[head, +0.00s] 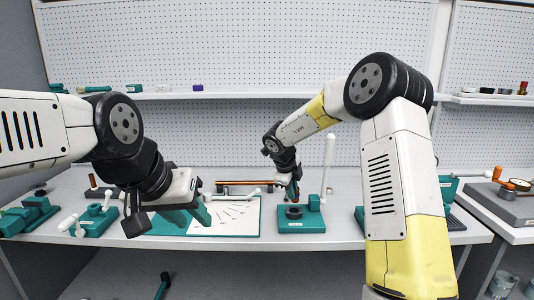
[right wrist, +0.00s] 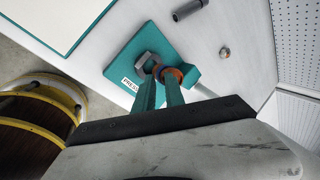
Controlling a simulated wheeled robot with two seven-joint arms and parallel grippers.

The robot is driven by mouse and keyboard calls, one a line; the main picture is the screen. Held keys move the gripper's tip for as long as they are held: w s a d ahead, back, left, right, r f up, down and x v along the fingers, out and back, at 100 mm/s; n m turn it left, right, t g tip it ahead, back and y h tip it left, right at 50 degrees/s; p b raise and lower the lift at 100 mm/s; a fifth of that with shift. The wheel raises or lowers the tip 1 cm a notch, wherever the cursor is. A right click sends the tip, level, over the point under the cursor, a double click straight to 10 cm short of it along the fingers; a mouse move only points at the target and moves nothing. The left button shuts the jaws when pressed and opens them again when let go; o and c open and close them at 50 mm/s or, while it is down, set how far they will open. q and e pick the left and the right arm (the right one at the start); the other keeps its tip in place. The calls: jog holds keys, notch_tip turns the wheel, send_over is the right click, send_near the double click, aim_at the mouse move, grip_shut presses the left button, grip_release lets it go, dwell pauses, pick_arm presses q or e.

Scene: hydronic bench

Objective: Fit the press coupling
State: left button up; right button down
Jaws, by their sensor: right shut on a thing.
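The teal press (head: 301,222) stands on the bench with a dark ring-shaped seat and an upright white lever (head: 328,165). Its plate, labelled "PRESS", also shows in the right wrist view (right wrist: 132,68), with a grey metal collar (right wrist: 148,62) on it. My right gripper (head: 293,198) is above the press. In the right wrist view its teal fingers (right wrist: 162,85) are shut on a small copper-orange and dark ring-like piece (right wrist: 174,74), likely the coupling. This piece is beside the collar; contact cannot be told. My left gripper (head: 190,220) has its fingers apart over the bench, empty.
A white sheet with a teal border (head: 235,217) lies left of the press. Behind it is a rack with a copper-coloured rod (head: 245,183). Teal fixtures (head: 95,220) stand at the left. In the right wrist view, a grey tube (right wrist: 188,10) and a small fitting (right wrist: 224,52) lie near the press.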

dwell(0.5)
jog(key=shift+f, duration=0.1)
jog(key=shift+f, duration=1.5)
jog(key=shift+f+g, duration=0.3)
jog(key=shift+f, duration=0.35)
jog(key=shift+r, duration=0.5)
jog(key=shift+f, duration=0.2)
dwell(1.0)
jog(key=shift+f, duration=0.8)
